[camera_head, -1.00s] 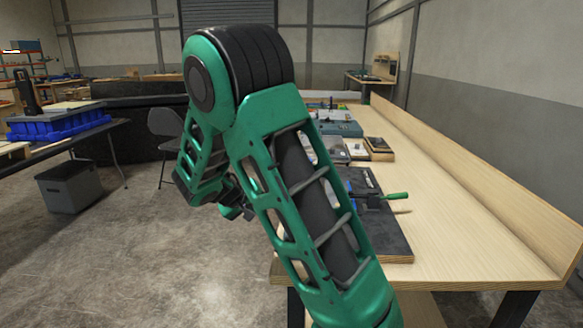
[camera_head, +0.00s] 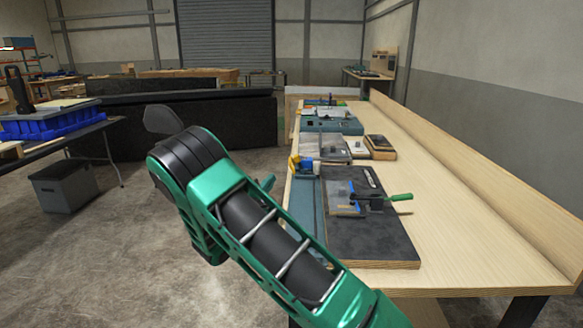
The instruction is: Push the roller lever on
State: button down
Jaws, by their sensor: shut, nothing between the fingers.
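I cannot make out the roller lever for certain in this small view. On the bench (camera_head: 450,215), a dark board (camera_head: 375,240) carries a small blue part (camera_head: 345,196) and a green-handled tool (camera_head: 400,197). A yellow and blue fixture (camera_head: 301,164) stands at the bench's left edge, beyond a flat teal surface beside the board. My green arm crosses the lower middle, left of the bench, with its elbow at upper left. My gripper's fingers are hidden behind the arm; a small green piece shows past it, too little to identify.
Farther along the bench are a grey panel (camera_head: 349,149), small wooden-based boxes (camera_head: 380,152) and a teal case (camera_head: 332,123). The bench's right side is clear up to its back ledge. At left, a table holds a blue crate (camera_head: 50,123), with a grey box (camera_head: 64,188) on the floor.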

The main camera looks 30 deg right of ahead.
aim_at(298, 163)
jog(key=shift+w+d+r, duration=0.4)
jog(key=shift+w+d, duration=0.4)
jog(key=shift+d, duration=0.9)
jog(key=shift+w+d+r, duration=0.4)
jog(key=shift+w+d, duration=0.35)
jog(key=shift+d, duration=1)
jog(key=shift+w+d+r, duration=0.4)
jog(key=shift+w+d, duration=0.4)
jog(key=shift+d, duration=0.9)
